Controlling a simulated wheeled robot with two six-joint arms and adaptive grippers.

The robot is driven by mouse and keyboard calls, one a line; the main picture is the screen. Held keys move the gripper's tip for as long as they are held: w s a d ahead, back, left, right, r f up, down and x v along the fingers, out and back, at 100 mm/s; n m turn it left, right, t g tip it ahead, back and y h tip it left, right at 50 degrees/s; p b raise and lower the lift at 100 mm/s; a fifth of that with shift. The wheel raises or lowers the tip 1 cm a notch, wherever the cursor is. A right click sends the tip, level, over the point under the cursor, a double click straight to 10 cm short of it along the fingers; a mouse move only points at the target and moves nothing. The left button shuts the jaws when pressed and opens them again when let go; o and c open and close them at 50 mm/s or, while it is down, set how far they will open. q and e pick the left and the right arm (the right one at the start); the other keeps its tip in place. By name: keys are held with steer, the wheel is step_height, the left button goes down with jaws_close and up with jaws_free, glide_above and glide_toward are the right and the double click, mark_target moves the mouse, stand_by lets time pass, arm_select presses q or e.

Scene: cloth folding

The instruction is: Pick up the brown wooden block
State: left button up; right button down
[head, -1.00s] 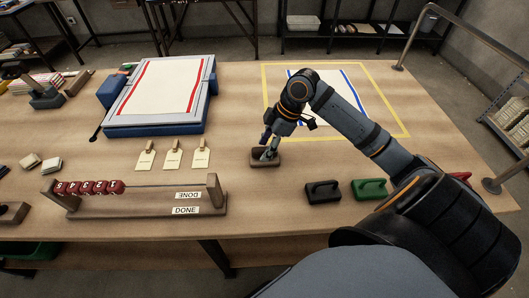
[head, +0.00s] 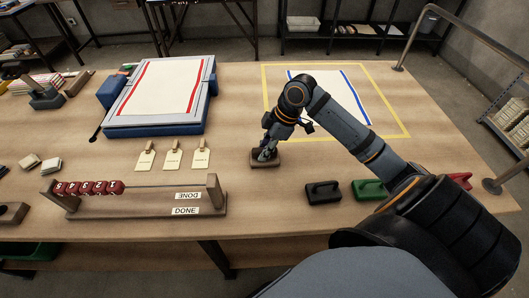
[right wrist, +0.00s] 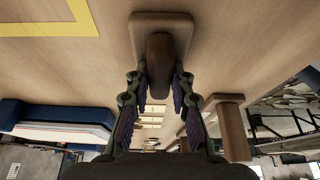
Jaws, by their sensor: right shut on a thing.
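The brown wooden block (head: 265,163) is a flat base with a raised grip on top. It sits on the table in the middle of the head view, to the right of the small tags. My right gripper (head: 266,152) is over it from above, with its fingers on the raised grip. In the right wrist view, the brown wooden block (right wrist: 178,25) is at the top, and my right gripper (right wrist: 160,80) has one finger on each side of its darker rounded grip. The block's base looks flat on the table. My left gripper is not in view.
A black handled block (head: 323,192) and a green handled block (head: 369,189) stand to the right. A bead rack (head: 140,203) is at the front left. Tags (head: 173,159) lie left of the block. A blue-edged board (head: 155,129) and a yellow-taped area (head: 395,123) lie behind.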

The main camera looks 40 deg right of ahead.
step_height(320, 180, up, 3)
steer(key=shift+d+f, duration=0.1)
steer(key=shift+f, duration=0.05)
steer(key=w+d+r+p, duration=0.2)
steer(key=w+r+p, duration=0.2)
steer(key=w+r, duration=0.6)
steer(key=w, duration=0.4)
steer(key=shift+d+p, duration=0.2)
steer(key=shift+p, duration=0.1)
steer(key=c, duration=1.7)
jaws_free()
steer(key=shift+s+r, duration=0.1)
steer(key=shift+r, duration=0.05)
jaws_close()
